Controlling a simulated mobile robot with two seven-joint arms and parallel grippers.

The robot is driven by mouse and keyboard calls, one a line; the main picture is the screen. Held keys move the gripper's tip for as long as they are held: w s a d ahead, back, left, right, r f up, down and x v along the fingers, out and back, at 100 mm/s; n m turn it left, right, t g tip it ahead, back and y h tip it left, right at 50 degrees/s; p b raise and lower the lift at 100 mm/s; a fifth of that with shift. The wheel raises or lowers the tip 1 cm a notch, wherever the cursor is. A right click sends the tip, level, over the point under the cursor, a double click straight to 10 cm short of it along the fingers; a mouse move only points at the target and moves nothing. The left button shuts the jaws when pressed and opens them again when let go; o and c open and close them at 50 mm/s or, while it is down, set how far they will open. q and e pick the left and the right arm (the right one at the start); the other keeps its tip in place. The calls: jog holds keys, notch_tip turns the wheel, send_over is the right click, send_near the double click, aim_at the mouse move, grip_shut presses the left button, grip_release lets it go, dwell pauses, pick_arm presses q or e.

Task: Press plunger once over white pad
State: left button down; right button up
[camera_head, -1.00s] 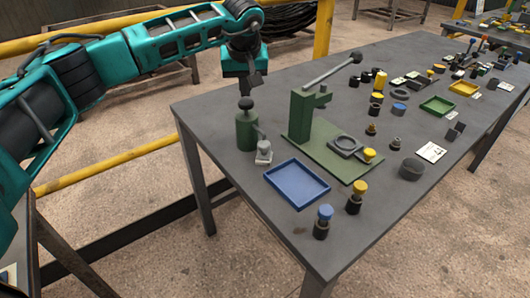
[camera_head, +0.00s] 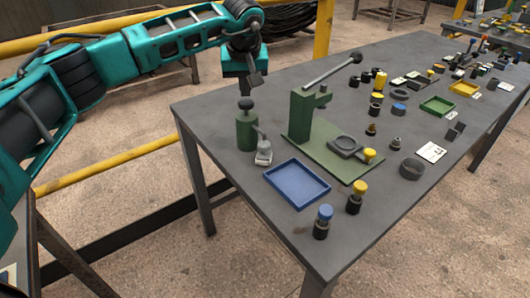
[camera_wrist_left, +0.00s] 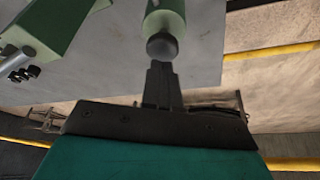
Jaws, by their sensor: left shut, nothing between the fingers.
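A green pump bottle (camera_head: 246,132) stands upright near the table's left edge. Its black plunger knob (camera_head: 246,103) is on top, and a grey spout reaches out to the right. A small pale block, seemingly the white pad (camera_head: 263,158), lies under the spout, partly covered by it. My left gripper (camera_head: 254,80) is shut and empty, a little above the knob in the head view. In the left wrist view the shut fingertips (camera_wrist_left: 160,68) point at the dark knob (camera_wrist_left: 162,46); whether they touch it I cannot tell. My right gripper is not in view.
A green lever press (camera_head: 303,115) stands just right of the bottle, its long handle raised. A blue tray (camera_head: 297,203) lies in front. Several capped posts, rings and small trays fill the right of the table. The table's back left corner (camera_head: 205,108) is clear.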

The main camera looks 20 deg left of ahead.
aim_at(246, 102)
pick_arm(q)
jog(key=shift+f, duration=0.15)
jog(key=shift+f+b, duration=0.6)
jog(key=shift+f, duration=0.75)
jog(key=shift+r, duration=0.1)
jog(key=shift+r+p, duration=1.15)
jog(key=shift+r, duration=0.1)
jog(key=shift+r, duration=0.1)
